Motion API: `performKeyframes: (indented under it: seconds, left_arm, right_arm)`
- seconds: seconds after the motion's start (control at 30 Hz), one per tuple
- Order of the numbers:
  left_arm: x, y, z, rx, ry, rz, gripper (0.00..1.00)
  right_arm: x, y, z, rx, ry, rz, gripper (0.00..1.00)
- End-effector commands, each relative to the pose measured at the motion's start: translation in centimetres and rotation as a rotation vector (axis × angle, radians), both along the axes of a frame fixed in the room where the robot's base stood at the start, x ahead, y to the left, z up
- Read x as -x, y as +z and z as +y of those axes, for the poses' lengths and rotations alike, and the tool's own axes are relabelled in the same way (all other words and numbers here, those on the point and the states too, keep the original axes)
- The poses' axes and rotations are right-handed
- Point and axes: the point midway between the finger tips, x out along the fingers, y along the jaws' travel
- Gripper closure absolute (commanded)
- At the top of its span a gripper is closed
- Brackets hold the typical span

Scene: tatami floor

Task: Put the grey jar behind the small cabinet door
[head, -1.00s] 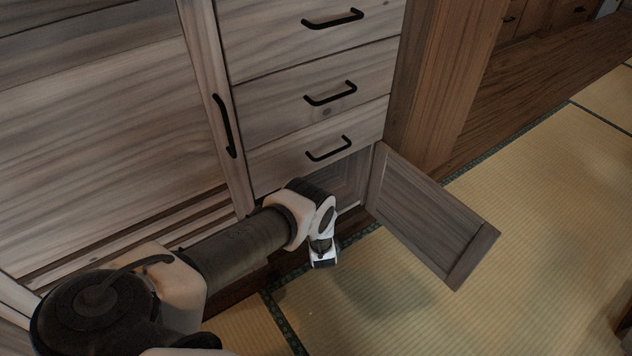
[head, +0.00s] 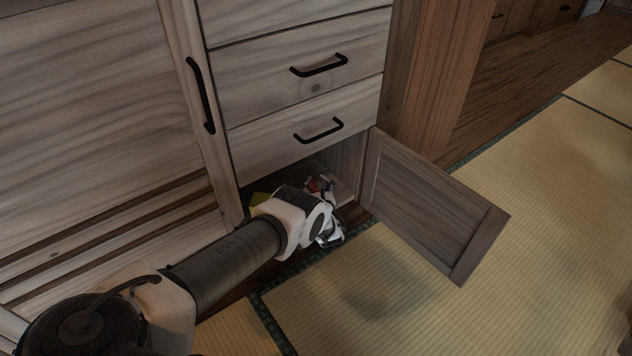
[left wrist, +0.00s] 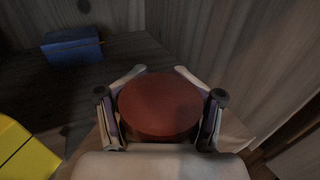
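The small cabinet door (head: 425,205) stands wide open at the lower right of the cabinet, swung out over the tatami. My left gripper (head: 328,212) is at the opening below the drawers. In the left wrist view, my left gripper (left wrist: 160,75) has its fingers closed around a round, dull-red top, which I take to be the lid of the jar (left wrist: 160,105). A little red also shows by the fingers in the head view (head: 317,185). The jar's grey body is hidden under the top. My right gripper is not in view.
A blue box (left wrist: 72,46) and a yellow box (left wrist: 22,150) stand inside the compartment, left of the jar. The compartment's wooden side wall (left wrist: 235,60) is close on the right. Drawers with black handles (head: 318,131) are just above.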

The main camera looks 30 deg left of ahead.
Motion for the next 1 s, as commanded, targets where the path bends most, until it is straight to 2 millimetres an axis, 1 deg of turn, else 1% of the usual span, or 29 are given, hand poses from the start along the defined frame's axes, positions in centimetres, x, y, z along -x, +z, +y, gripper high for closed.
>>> performKeyframes:
  seconds: [0.03,0.07,0.37,0.47,0.57,0.7,0.8,0.9,1.0]
  left_arm:
    - [0.0,0.0,0.0,0.000,0.000,0.000,0.22]
    - [0.0,0.0,0.0,0.000,0.000,0.000,0.13]
    - [0.0,0.1,0.0,0.000,0.000,0.000,0.13]
    - [0.1,0.6,-0.1,0.001,0.000,0.001,0.13]
    - [1.3,0.9,-1.2,0.001,-0.001,0.002,0.13]
    - [3.9,1.1,-3.6,0.001,-0.003,0.004,0.13]
    - [5.9,1.0,-5.4,0.001,-0.002,0.004,0.13]
    - [7.5,0.8,-6.8,0.001,-0.002,0.004,0.13]
    - [8.5,0.5,-7.7,0.001,0.000,0.001,0.13]
  right_arm:
    - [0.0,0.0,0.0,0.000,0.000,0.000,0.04]
    - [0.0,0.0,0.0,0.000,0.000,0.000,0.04]
    - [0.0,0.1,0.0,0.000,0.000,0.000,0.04]
    - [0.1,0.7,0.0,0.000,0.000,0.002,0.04]
    - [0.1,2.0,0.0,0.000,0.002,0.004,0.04]
    - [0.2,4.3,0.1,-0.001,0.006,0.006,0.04]
    - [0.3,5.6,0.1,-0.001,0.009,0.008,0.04]
    - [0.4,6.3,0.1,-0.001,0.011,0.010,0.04]
    - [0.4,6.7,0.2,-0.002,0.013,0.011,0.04]
